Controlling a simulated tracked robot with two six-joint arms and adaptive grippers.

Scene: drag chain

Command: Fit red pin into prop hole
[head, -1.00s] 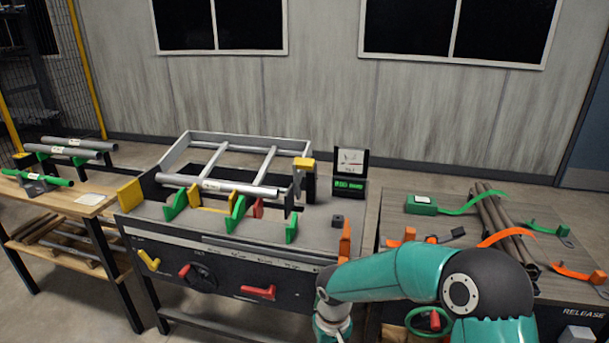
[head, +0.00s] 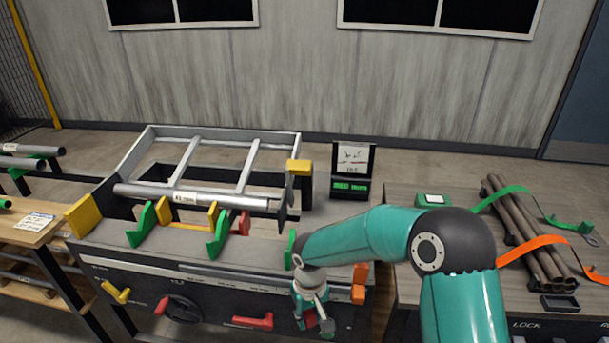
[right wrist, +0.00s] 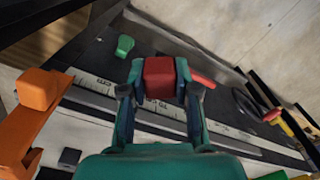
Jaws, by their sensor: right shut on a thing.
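The red pin (right wrist: 159,78) shows as a red block between the fingers of my right gripper (right wrist: 160,95) in the right wrist view. The fingers touch it on both sides and are shut on it. In the head view, my right gripper (head: 314,319) points down in front of the machine bench's front panel, with a bit of red between its fingers. A frame with rails (head: 213,152) is raised at the back of the bench, with a yellow block (head: 299,167) at its right corner. I cannot make out the prop hole. My left gripper is not in view.
A grey tube (head: 225,199) lies across the bench near green brackets (head: 217,238). Red (head: 250,321) and yellow levers (head: 116,292) jut from the front panel. An orange block (head: 359,284) stands right of my gripper. Brown tubes (head: 527,235) lie on the right table.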

